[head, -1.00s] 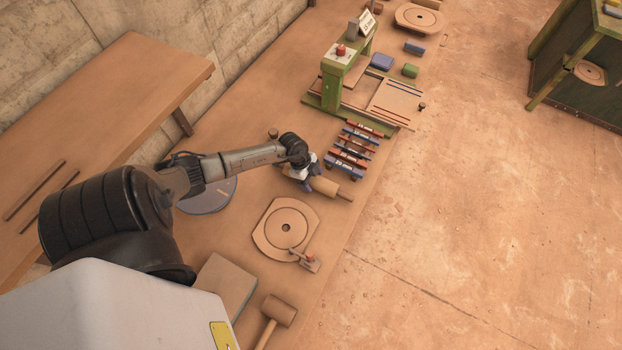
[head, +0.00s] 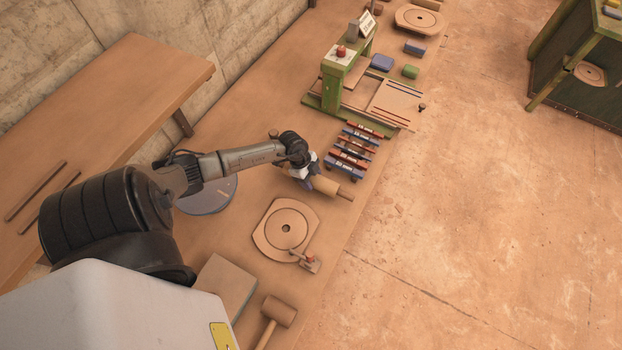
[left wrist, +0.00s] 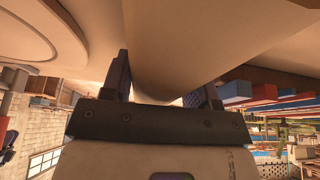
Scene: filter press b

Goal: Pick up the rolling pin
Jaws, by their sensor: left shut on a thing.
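The rolling pin (head: 328,186) is a light wooden cylinder with a thin handle pointing to the lower right in the head view. My left gripper (head: 306,178) is around its body and shut on it. The gripper and wrist hide the pin's upper-left part. In the left wrist view the pin (left wrist: 185,45) fills the space between the two dark fingers of my left gripper (left wrist: 165,85). I cannot tell whether the pin is clear of the table. My right gripper is not in view.
Red and blue bars (head: 353,150) lie close beyond the pin. A wooden plate with a round disc (head: 270,228) is nearer, beside a grey-blue disc (head: 212,198). A mallet (head: 279,310) lies at the front. A green press (head: 333,85) stands farther back. Open floor is right.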

